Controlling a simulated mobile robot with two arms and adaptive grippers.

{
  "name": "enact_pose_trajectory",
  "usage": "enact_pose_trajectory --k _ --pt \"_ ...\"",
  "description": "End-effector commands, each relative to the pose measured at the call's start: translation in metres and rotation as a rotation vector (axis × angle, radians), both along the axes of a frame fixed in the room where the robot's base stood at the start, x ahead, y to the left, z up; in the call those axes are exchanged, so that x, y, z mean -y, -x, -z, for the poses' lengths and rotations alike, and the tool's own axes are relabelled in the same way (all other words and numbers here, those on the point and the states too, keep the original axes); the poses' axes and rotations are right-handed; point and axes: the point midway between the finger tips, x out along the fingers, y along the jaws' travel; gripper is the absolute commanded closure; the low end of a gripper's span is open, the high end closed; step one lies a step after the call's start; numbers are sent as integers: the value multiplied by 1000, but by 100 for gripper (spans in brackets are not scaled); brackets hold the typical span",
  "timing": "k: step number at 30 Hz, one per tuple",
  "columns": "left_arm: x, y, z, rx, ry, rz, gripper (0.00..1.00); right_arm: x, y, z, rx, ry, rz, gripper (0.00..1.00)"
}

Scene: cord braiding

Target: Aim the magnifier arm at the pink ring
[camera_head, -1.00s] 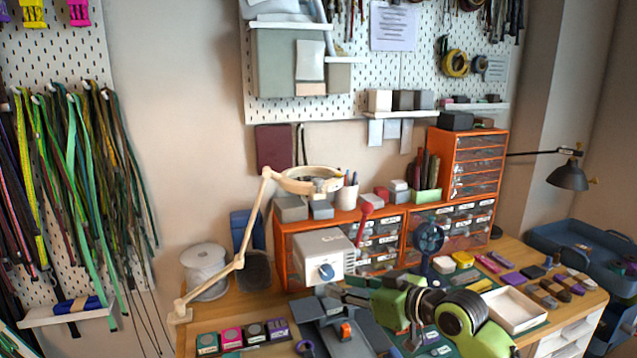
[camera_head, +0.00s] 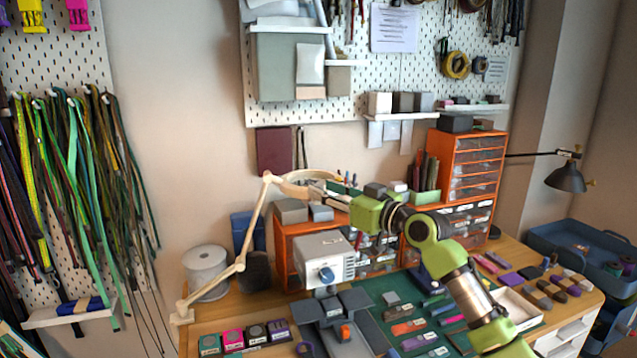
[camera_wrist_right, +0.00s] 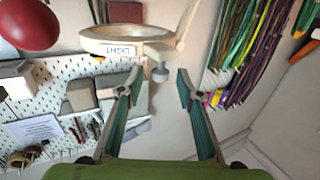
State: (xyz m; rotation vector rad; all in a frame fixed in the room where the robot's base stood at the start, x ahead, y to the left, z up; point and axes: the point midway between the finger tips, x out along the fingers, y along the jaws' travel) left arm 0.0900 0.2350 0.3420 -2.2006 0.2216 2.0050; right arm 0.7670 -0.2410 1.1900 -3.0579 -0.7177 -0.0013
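The beige magnifier arm (camera_head: 256,218) rises from the left of the desk to a round head (camera_head: 300,184) above the orange drawers. In the right wrist view its ring-shaped head (camera_wrist_right: 125,42) carries a "LIGHT" label, with a small grey knob (camera_wrist_right: 160,74) below. My right gripper (camera_head: 328,194) is at the right side of the head. In the wrist view it is open (camera_wrist_right: 155,88), its fingertips either side of the knob; contact is not clear. A pink block (camera_head: 233,340) with a round mark sits in a row at the front left; I cannot make out a separate pink ring. My left gripper is not in view.
A white box-shaped device (camera_head: 324,260) stands below the magnifier head. A white spool (camera_head: 206,272) is behind the arm's lower link. Orange drawers (camera_head: 286,250) stand at the back. A green mat (camera_head: 384,292) holds several small pieces. A red round object (camera_wrist_right: 28,24) shows in the wrist view.

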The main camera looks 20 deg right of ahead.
Motion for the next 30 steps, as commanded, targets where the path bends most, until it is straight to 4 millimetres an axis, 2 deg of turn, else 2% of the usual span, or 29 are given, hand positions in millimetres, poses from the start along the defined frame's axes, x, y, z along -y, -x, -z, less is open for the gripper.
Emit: enact_pose_trajectory --k 6,17,18,21,22,30 --pt "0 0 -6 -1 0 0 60 -11 -21 -1 0 -1 0 67" --pt "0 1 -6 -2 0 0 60 -13 -26 1 0 1 0 67" --pt "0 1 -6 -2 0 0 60 -13 -26 1 0 1 0 69" --pt "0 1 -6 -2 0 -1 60 -13 -26 1 0 1 0 95" --pt "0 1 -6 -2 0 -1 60 -13 -26 1 0 1 0 100" --pt "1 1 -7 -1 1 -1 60 -16 -27 1 -1 0 -1 100"
